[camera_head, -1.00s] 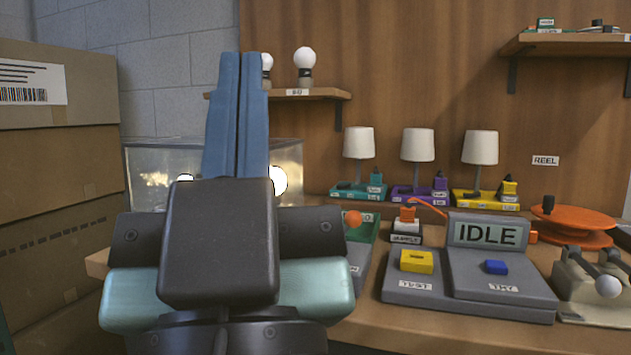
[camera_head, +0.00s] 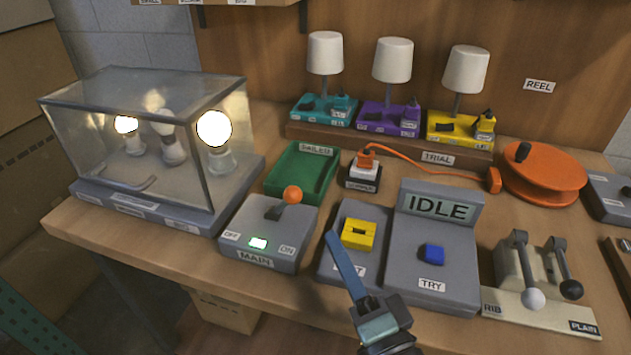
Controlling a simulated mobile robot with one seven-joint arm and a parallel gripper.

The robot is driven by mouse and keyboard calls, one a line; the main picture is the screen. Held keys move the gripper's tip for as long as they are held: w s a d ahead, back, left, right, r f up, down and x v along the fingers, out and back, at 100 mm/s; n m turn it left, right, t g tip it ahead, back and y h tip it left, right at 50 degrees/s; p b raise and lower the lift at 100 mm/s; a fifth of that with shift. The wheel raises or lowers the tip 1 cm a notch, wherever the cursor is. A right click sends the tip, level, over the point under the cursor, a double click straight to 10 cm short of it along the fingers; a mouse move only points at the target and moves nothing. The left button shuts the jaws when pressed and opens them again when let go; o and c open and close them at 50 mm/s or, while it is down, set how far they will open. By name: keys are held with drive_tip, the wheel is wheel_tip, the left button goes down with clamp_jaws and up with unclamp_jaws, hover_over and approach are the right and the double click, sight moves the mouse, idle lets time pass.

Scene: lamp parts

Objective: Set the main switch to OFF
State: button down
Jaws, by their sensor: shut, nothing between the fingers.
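The main switch (camera_head: 268,232) is a grey box labelled MAIN on the bench, left of centre. Its lever has an orange ball knob (camera_head: 292,194) and leans right, to the side marked ON.
A glass case (camera_head: 75,115) with lit bulbs stands left of the switch, and a green tray (camera_head: 301,172) behind it. Right are the IDLE console (camera_head: 440,290), an orange reel (camera_head: 545,175) and a two-lever block (camera_head: 520,268). Three lamps (camera_head: 391,60) stand at the back.

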drive_tip(key=s+d+f+m+p, duration=0.1)
drive_tip(key=m, duration=0.1)
drive_tip(key=s+d+m+p, duration=0.1)
drive_tip(key=s+m, duration=0.1)
drive_tip(key=s+d+f+m+h, duration=0.1)
drive_tip(key=m, duration=0.1)
drive_tip(key=shift+s+f+p, duration=0.35)
drive_tip(key=shift+s+p, duration=0.05)
drive_tip(key=p, duration=0.2)
approach(283, 204)
drive_tip(key=w+d, duration=0.2)
drive_tip(key=d, duration=0.1)
drive_tip(key=w+d+r, duration=0.1)
drive_tip(key=d, duration=0.1)
drive_tip(key=shift+w+r, duration=0.1)
drive_tip(key=shift+w, duration=0.25)
drive_tip(key=w+a, duration=0.1)
drive_tip(key=a, duration=0.1)
drive_tip(key=shift+w+a+r, duration=0.4)
drive_tip(key=shift+w+a+p, duration=0.2)
drive_tip(key=shift+a+p, duration=0.1)
drive_tip(key=shift+a, duration=0.05)
drive_tip(key=shift+r, duration=0.1)
drive_tip(key=shift+r+n+p, duration=0.3)
drive_tip(key=shift+p, duration=0.3)
drive_tip(key=shift+a, duration=0.1)
